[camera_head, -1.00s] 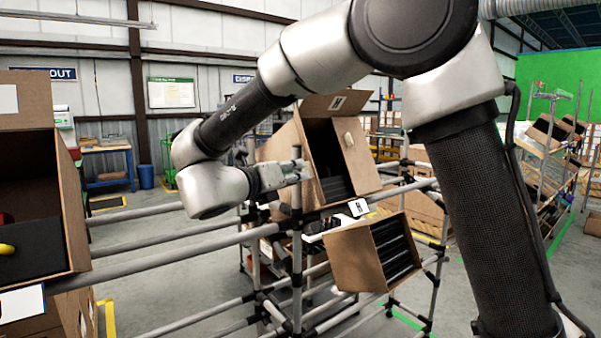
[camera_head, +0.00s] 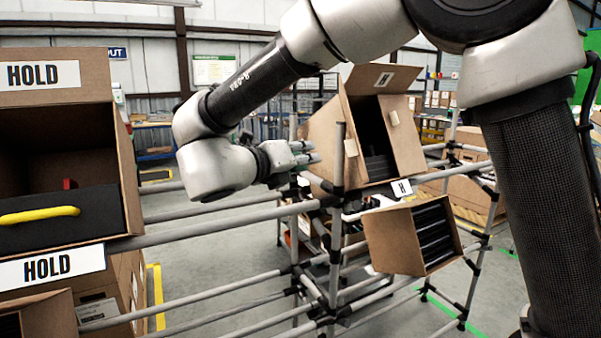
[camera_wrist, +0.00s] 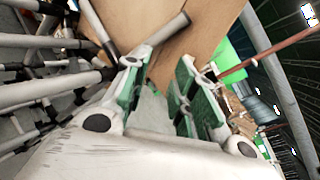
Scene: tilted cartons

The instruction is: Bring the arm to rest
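My arm reaches across the head view, bent at the elbow. My gripper (camera_head: 312,152) is at the left side of an upper tilted carton (camera_head: 405,135) on the pipe rack; I cannot tell whether it touches. In the wrist view my gripper (camera_wrist: 162,78) has its green-padded fingers apart. Nothing is held between them; a brown carton side (camera_wrist: 185,30) shows behind. The upper carton stands with flaps open and dark contents inside.
A lower tilted carton (camera_head: 385,240) holds dark items. At left, a HOLD carton (camera_head: 130,190) contains a black bin (camera_head: 60,222) with a yellow handle. Grey rack pipes (camera_head: 235,228) run between the cartons. Open floor (camera_head: 215,250) shows below and behind the pipes.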

